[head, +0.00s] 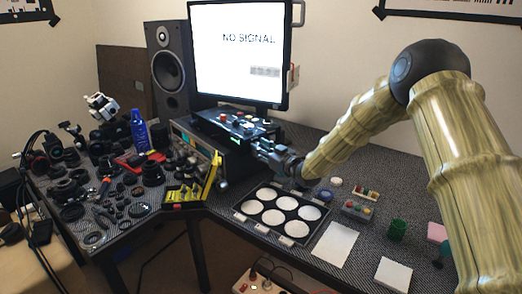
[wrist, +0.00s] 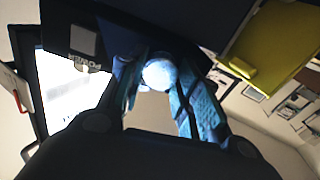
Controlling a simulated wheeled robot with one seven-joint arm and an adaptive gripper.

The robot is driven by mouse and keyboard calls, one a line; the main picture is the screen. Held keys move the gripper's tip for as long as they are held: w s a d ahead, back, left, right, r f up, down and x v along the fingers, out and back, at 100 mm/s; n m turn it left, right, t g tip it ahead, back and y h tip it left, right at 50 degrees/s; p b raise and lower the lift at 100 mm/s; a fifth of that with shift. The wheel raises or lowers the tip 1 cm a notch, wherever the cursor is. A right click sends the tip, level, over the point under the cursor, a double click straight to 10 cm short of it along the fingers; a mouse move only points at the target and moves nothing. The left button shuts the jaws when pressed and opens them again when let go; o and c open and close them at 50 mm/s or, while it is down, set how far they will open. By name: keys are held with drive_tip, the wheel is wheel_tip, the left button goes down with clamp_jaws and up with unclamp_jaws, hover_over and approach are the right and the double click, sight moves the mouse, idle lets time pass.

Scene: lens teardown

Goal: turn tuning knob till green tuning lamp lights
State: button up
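A black control box (head: 232,128) with several coloured knobs and buttons on top stands below the monitor.
The monitor (head: 240,50) reads "NO SIGNAL". A black tray with white round wells (head: 246,228) lies in front of my gripper. Lens parts crowd the table's left.

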drive_tip(key=shift+c, duration=0.7)
drive_tip(key=shift+f+n+b, duration=0.15)
drive_tip(key=shift+n+b, duration=1.05)
drive_tip(key=shift+n, duration=0.3)
drive_tip(key=o, duration=1)
drive_tip(key=shift+w, duration=0.1)
drive_tip(key=shift+o, duration=0.2)
drive_tip(key=v, duration=1.2)
